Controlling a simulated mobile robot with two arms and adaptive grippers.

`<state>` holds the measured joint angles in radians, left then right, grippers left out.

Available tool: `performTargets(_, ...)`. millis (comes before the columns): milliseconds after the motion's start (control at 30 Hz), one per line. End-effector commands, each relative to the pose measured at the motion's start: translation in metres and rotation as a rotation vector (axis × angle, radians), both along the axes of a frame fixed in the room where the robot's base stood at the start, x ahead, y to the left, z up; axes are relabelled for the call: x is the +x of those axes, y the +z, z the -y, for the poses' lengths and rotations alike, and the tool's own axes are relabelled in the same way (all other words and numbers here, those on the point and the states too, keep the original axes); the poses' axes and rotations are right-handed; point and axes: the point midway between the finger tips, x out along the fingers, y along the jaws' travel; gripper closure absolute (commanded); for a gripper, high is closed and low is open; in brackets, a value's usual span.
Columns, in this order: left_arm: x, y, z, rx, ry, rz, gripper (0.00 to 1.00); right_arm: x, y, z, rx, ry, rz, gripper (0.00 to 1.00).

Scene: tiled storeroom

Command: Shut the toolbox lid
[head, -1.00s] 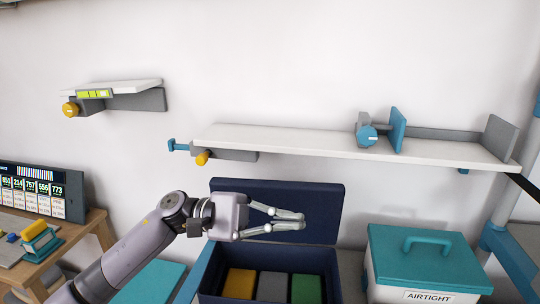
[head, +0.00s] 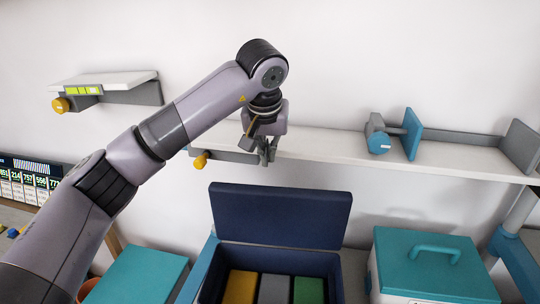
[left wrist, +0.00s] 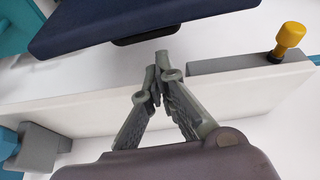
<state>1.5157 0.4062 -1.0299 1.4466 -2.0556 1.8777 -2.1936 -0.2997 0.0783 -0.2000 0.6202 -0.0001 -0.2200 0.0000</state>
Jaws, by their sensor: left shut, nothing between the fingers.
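The dark navy toolbox (head: 270,262) stands open below the wall shelf, with yellow, grey and green blocks inside. Its lid (head: 280,215) stands up at the back, leaning toward the wall. My left gripper (head: 266,160) is shut and empty, pointing down a little above the lid's top edge. In the left wrist view the closed fingertips (left wrist: 160,62) are just below a black tab (left wrist: 146,36) on the lid (left wrist: 130,16). I see no clear contact with the lid. My right gripper is not in view.
A long white shelf (head: 330,148) runs along the wall close behind my left gripper, with a yellow knob (head: 200,160) under it. A teal-lidded box (head: 440,262) stands right of the toolbox. A teal surface (head: 138,275) lies to its left.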

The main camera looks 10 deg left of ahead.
Motion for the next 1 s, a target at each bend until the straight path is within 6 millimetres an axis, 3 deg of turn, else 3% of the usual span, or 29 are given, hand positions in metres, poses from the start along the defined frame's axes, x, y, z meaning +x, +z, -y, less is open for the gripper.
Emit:
performTargets(300,0.020,-0.052,-0.002,-0.002,-0.002,-0.007,1.00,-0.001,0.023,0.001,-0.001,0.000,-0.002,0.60)
performTargets(500,0.028,-0.073,-0.002,-0.004,-0.001,-0.003,1.00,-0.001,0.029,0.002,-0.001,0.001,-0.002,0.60)
performTargets(1000,0.031,-0.078,-0.003,-0.003,-0.002,0.003,1.00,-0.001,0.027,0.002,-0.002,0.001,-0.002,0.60)
